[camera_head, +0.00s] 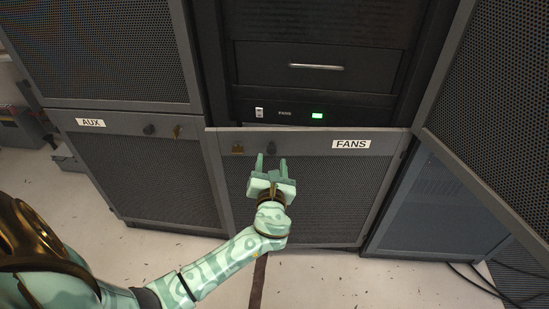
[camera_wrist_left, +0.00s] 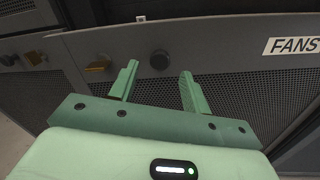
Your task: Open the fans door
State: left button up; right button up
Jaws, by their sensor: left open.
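The fans door (camera_head: 315,190) is a grey framed mesh panel with a white FANS label (camera_head: 351,144), low in the middle of the rack. Its top edge stands slightly out from the rack. A dark round knob (camera_head: 272,147) and a brass latch (camera_head: 238,149) sit on its top rail. In the left wrist view the knob (camera_wrist_left: 160,60) shows just beyond and between my fingers, and the brass latch (camera_wrist_left: 98,66) lies to their left. My left gripper (camera_head: 271,163) is open and empty, just below the knob, apart from it as far as I can tell. My right gripper is not seen.
The AUX door (camera_head: 140,170) with its own knob is to the left. A large mesh door (camera_head: 490,110) stands swung open at the right. Above the fans door is a black panel with a green light (camera_head: 317,115). Cables (camera_head: 480,280) lie on the floor at lower right.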

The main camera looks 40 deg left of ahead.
aim_at(272, 152)
pick_arm(q)
jog(key=b+x, duration=0.1)
jog(key=x, duration=0.2)
jog(key=shift+w+a+f, duration=0.1)
jog(key=shift+w+a, duration=0.15)
jog(key=shift+w, duration=0.05)
jog(key=shift+w+a, duration=0.15)
jog(key=shift+a, duration=0.05)
grip_shut()
jog(key=shift+d, duration=0.15)
